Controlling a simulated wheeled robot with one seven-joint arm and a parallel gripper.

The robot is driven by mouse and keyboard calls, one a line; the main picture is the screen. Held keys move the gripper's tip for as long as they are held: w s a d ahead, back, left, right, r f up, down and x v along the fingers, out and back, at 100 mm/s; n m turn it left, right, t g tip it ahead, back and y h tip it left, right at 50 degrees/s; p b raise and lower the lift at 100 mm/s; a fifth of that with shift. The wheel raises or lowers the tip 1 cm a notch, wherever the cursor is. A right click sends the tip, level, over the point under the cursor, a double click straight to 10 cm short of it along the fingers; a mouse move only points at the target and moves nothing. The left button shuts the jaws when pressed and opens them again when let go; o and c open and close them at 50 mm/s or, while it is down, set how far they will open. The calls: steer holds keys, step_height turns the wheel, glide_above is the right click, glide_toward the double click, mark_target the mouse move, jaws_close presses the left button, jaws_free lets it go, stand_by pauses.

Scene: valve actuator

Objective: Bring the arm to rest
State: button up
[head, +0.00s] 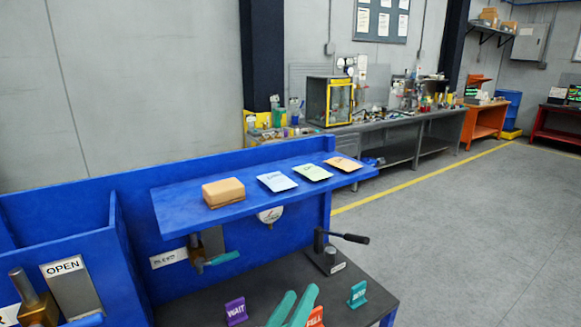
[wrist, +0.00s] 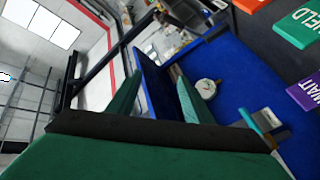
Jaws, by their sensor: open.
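My gripper (head: 300,291) shows at the bottom of the head view as two teal-green fingers, apart and with nothing between them that I can make out. In the wrist view my gripper (wrist: 158,65) also has its green fingers spread. The blue shelf (wrist: 155,88) appears between them there, further off, with no contact visible. The rest of my arm is out of the head view.
A blue shelf (head: 175,208) holds a tan box (head: 223,192) and several packets. Below are a gauge (head: 270,215), a teal-handled valve (head: 222,258) and a black lever (head: 328,250). A purple WAIT sign (head: 236,311) stands on the dark bench. The floor at right is clear.

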steer(key=s+d+f+n+y, duration=0.1)
steer(key=s+f+n+y, duration=0.3)
steer(key=s+f, duration=0.55)
steer(key=s+f+n+y, duration=0.1)
steer(key=s+f+y, duration=0.45)
steer(key=f, duration=0.65)
steer(key=s+a+f+m, duration=0.1)
steer(key=s+m, duration=0.1)
steer(key=s, duration=0.5)
steer(key=s+f+m+g+h, duration=0.1)
steer(key=s+f+m, duration=0.1)
steer(key=s, duration=0.5)
steer(key=s+a+f+m, duration=0.1)
steer(key=s+m, duration=0.3)
steer(key=s, duration=0.3)
steer(key=shift+s+a+f, duration=0.15)
steer(key=shift+s+a, duration=0.1)
steer(key=shift+a, duration=0.05)
